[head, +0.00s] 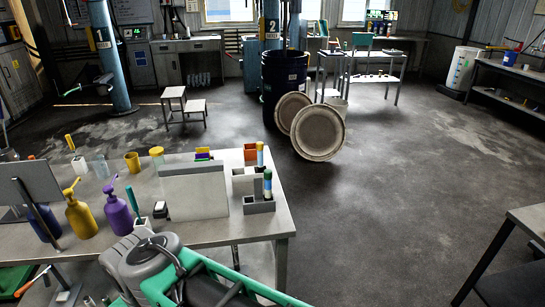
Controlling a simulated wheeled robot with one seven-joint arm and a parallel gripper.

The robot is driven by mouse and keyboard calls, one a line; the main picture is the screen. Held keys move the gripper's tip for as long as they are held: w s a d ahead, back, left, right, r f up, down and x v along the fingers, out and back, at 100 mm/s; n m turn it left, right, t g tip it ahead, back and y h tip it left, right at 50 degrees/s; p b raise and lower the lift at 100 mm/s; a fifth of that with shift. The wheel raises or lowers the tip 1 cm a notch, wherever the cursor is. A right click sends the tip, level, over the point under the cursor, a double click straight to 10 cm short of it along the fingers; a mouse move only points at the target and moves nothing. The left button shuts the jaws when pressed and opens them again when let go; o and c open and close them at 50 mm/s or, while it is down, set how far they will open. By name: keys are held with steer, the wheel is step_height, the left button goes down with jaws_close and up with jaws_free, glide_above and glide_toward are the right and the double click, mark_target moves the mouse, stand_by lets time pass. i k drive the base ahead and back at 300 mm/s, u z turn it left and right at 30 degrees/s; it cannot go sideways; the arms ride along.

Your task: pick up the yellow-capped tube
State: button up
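A slim upright tube (260,155) with a yellow top and a pale blue and white body stands near the far right corner of the workbench (262,226). Its lower end is hidden in or behind a grey block holder (243,185). A similar tube (267,186) with a green top stands in a nearer grey holder (258,206). My grey and green arm shows at the bottom left of the head view, at the bench's near edge. My gripper's fingers are not in view.
A pale upright panel (194,192) stands left of the tubes. A purple pump bottle (117,211), a yellow pump bottle (80,214) and a clear yellow-lidded jar (157,157) stand farther left. Open floor lies to the right.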

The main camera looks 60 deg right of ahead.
mark_target(260, 145)
steer(key=z, duration=1.65)
steer(key=k, duration=1)
steer(key=z, duration=0.8)
steer(key=i, duration=4.8)
steer(key=u, duration=2.75)
